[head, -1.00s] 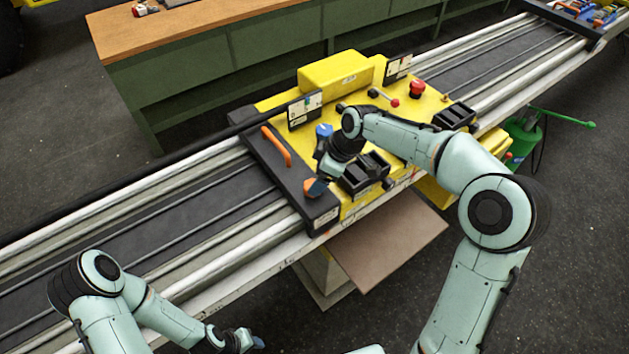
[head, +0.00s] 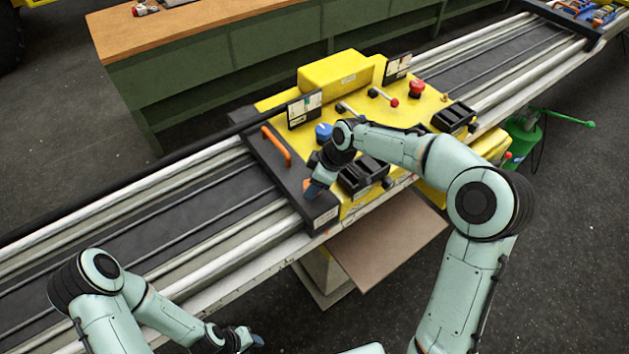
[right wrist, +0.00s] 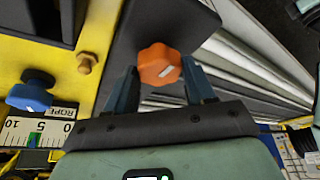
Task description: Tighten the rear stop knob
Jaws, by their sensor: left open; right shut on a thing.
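The orange lobed knob (right wrist: 160,65), which I take to be the rear stop knob, sits on a dark end plate (right wrist: 180,22) in the right wrist view. My right gripper (right wrist: 161,80) has its two blue-grey fingers on either side of it and is shut on it. In the head view, my right gripper (head: 314,190) is at the near left end of the yellow carriage (head: 335,75). The knob is mostly hidden there, with a bit of orange (head: 307,183) showing. My left gripper (head: 248,340) is open and empty at the bottom edge, away from the carriage.
An orange handle (head: 276,146) stands on the end plate. A blue knob (head: 324,131), black bins (head: 366,176) and a red button (head: 416,88) are on the carriage. Long rails (head: 150,210) run to both sides. A brown panel (head: 388,235) is below.

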